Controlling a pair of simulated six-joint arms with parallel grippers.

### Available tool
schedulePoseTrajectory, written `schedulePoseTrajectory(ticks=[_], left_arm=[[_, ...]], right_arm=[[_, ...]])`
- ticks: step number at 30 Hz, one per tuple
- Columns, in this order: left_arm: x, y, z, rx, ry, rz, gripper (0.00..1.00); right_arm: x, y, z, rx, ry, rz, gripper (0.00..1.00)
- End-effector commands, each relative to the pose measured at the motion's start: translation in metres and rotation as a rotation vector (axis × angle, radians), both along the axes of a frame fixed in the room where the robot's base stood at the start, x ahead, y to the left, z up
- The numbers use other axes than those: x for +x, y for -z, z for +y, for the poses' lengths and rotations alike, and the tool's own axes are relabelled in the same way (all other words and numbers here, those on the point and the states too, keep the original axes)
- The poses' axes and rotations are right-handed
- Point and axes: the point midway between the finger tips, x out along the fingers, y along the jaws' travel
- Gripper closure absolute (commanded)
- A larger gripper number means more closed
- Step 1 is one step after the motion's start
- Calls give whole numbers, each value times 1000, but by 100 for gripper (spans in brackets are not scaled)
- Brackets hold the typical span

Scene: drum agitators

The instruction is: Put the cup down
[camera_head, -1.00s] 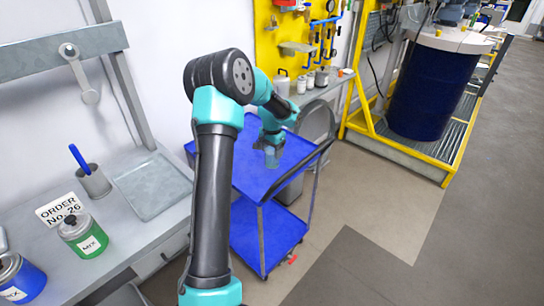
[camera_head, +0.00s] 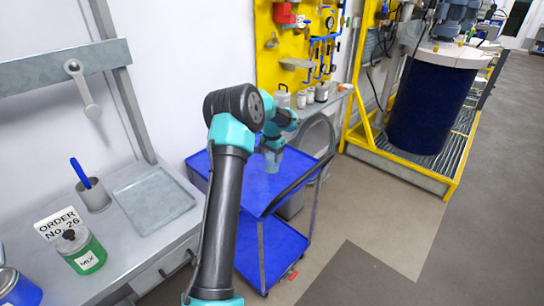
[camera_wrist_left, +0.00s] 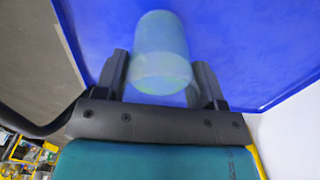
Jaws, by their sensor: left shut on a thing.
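My left gripper (camera_head: 271,152) reaches over the blue cart (camera_head: 262,193) and is shut on a translucent cup (camera_head: 272,162). In the left wrist view the cup (camera_wrist_left: 160,55) sits between the two dark fingers (camera_wrist_left: 160,82), with the cart's blue top (camera_wrist_left: 255,40) behind it. I cannot tell whether the cup touches the cart top. My right gripper is not in view.
The cart has a dark handle (camera_head: 300,185) on its right and a lower blue shelf (camera_head: 268,250). A large blue drum (camera_head: 430,105) stands at right.

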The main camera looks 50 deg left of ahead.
Motion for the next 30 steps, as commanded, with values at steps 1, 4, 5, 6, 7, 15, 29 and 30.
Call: schedulePoseTrajectory(ticks=[1, 4, 5, 6, 7, 15, 29, 30], left_arm=[[0, 3, 0, 0, 0, 1, 66], [0, 11, 0, 0, 0, 1, 66], [0, 14, 0, 0, 0, 1, 66], [0, 19, 0, -1, 0, 1, 66], [0, 23, 0, -1, 0, 1, 66], [0, 34, 0, 0, 0, -1, 66], [0, 37, 0, 0, 0, -1, 24], [0, 37, 0, 0, 0, -1, 20]], right_arm=[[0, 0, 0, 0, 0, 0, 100], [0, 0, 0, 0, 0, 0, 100], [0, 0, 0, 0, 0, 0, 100], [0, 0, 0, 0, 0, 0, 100], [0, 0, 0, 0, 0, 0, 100], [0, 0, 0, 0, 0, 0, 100], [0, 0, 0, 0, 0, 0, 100], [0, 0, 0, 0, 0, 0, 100]])
